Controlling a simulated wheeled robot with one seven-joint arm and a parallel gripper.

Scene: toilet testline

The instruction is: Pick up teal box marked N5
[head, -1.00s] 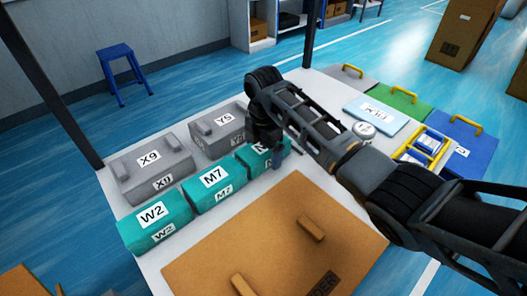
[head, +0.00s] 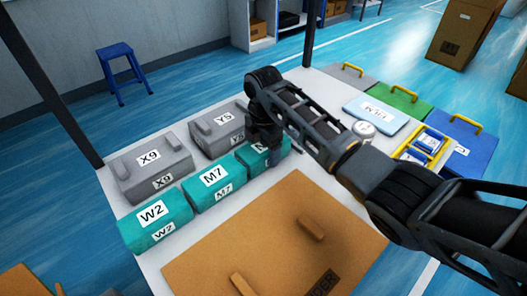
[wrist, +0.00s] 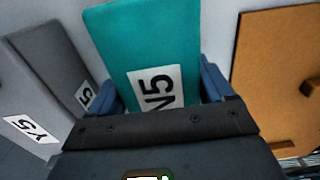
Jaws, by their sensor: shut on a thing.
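The teal box marked N5 (wrist: 145,45) fills the upper middle of the wrist view, its white N5 label facing the camera. My gripper (wrist: 160,88) has one blue finger on each side of the box and is shut on it. In the head view the teal box (head: 252,158) is the rightmost of the teal row, and my gripper (head: 268,148) comes down over its right end. My arm hides part of the box and its label there. I cannot tell whether the box is clear of the table.
Teal boxes M7 (head: 205,198) and W2 (head: 165,232) stand left of N5. Grey boxes Y5 (head: 200,140) and X9 (head: 130,178) stand behind. A brown board (head: 270,250) with raised blocks lies in front. Coloured cases with yellow handles (head: 408,102) are at the right.

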